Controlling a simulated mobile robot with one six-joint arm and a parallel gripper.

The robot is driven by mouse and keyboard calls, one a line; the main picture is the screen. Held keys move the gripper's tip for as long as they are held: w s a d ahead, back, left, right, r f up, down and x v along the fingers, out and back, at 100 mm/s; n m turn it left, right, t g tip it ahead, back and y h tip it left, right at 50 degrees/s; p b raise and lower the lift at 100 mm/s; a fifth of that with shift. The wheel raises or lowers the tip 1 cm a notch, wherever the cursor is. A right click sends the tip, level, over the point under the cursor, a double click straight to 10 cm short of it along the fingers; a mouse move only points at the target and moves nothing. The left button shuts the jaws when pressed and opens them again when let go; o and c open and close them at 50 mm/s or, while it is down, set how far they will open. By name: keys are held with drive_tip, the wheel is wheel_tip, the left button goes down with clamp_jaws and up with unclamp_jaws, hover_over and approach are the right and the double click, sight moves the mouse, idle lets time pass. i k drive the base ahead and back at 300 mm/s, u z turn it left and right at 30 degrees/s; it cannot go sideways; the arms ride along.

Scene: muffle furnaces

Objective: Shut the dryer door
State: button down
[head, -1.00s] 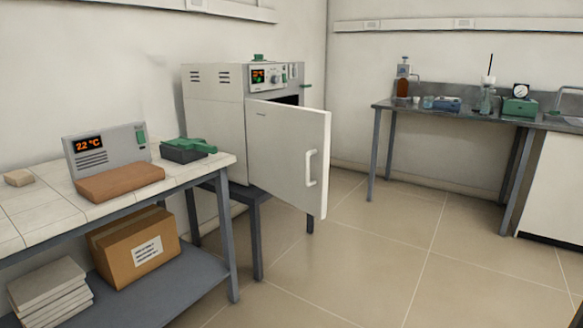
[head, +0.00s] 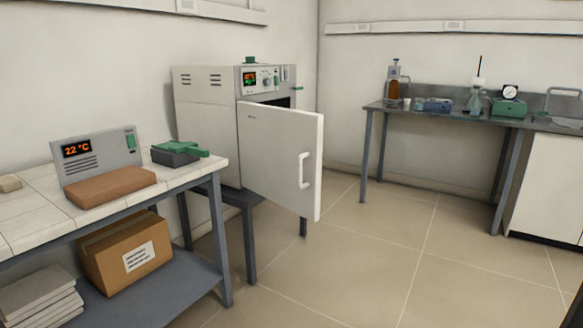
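The dryer (head: 205,125) is a pale grey box on a dark metal stand, left of centre in the head view. Its white door (head: 280,155) stands wide open, swung out toward me and to the right. A white bar handle (head: 304,170) is on the door's outer face, near its free edge. A strip of the dark chamber opening shows above the door; the rest of the inside is hidden behind it. A lit display and knob are on the panel above. My gripper is not in view.
A tiled bench (head: 110,205) at left holds a 22 °C display unit (head: 98,155), a brown brick and a dark-green block. A cardboard box (head: 125,252) is on its lower shelf. A lab table (head: 440,115) stands at back right. The floor (head: 390,245) between is clear.

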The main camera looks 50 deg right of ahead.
sight(281, 148)
drive_tip(key=z, duration=0.05)
drive_tip(key=i, duration=0.9)
drive_tip(key=u, duration=0.05)
